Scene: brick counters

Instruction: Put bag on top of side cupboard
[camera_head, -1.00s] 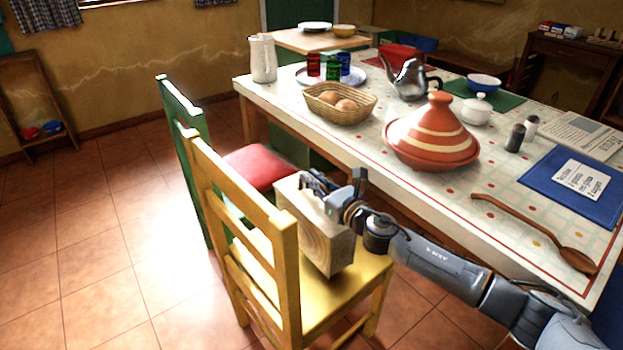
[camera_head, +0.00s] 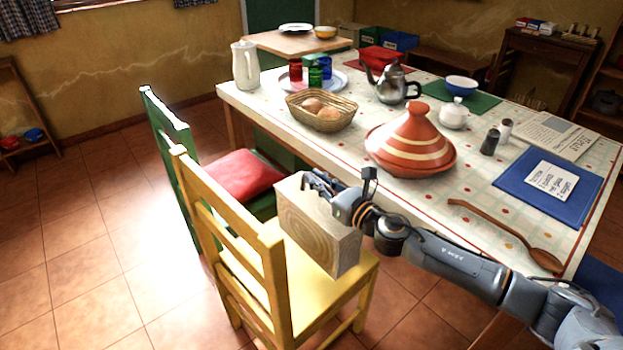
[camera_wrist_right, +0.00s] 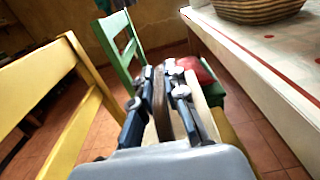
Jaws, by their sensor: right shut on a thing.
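My right gripper (camera_head: 318,184) is shut on a pale, box-shaped bag (camera_head: 318,232) with a wood-grain look. The bag is over the yellow chair's seat, slightly tilted; I cannot tell whether it touches the chair. In the right wrist view the gripper (camera_wrist_right: 162,98) has a thin brown part of the bag between its fingers. A dark wooden cupboard-like unit (camera_head: 508,72) stands against the back wall at the right, with small boxes on top; I cannot tell whether it is the side cupboard. My left gripper is out of view.
The yellow chair (camera_head: 268,255) and green chair (camera_head: 172,150) stand left of the table (camera_head: 375,190). The table holds a tagine (camera_head: 412,145), bread basket (camera_head: 320,110), kettle (camera_head: 392,86) and wooden spoon (camera_head: 505,228). Tiled floor (camera_head: 90,235) at the left is clear.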

